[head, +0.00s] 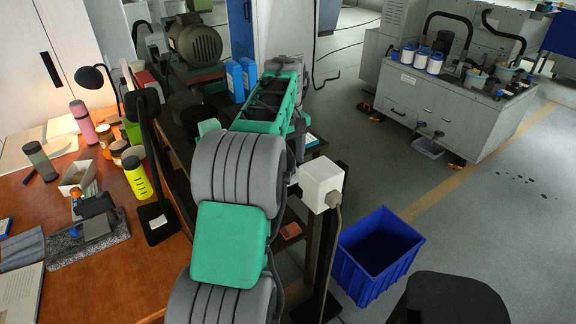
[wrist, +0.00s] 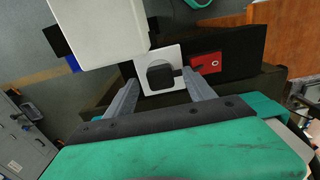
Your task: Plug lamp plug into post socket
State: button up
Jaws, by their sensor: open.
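In the wrist view, my gripper (wrist: 160,78) is open, with one grey finger on each side of a dark rounded block (wrist: 160,76). The block sits against a white square plate (wrist: 146,56); I cannot tell whether it is the lamp plug or part of a socket. The fingers show no clear contact with it. A white box (head: 322,185) stands on a dark post right of my arm in the head view, with a cable hanging from it. A large white box face (wrist: 98,30) fills the upper left of the wrist view.
A black desk lamp (head: 98,77) stands on the wooden desk (head: 130,262) at left, among bottles and tools. A blue crate (head: 345,272) is on the floor beside the post. A red piece (wrist: 206,63) lies right of the plate. Grey floor is open at right.

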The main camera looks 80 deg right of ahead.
notch_tip(320, 180, up, 5)
jog(key=shift+w, duration=0.1)
dwell(0.4)
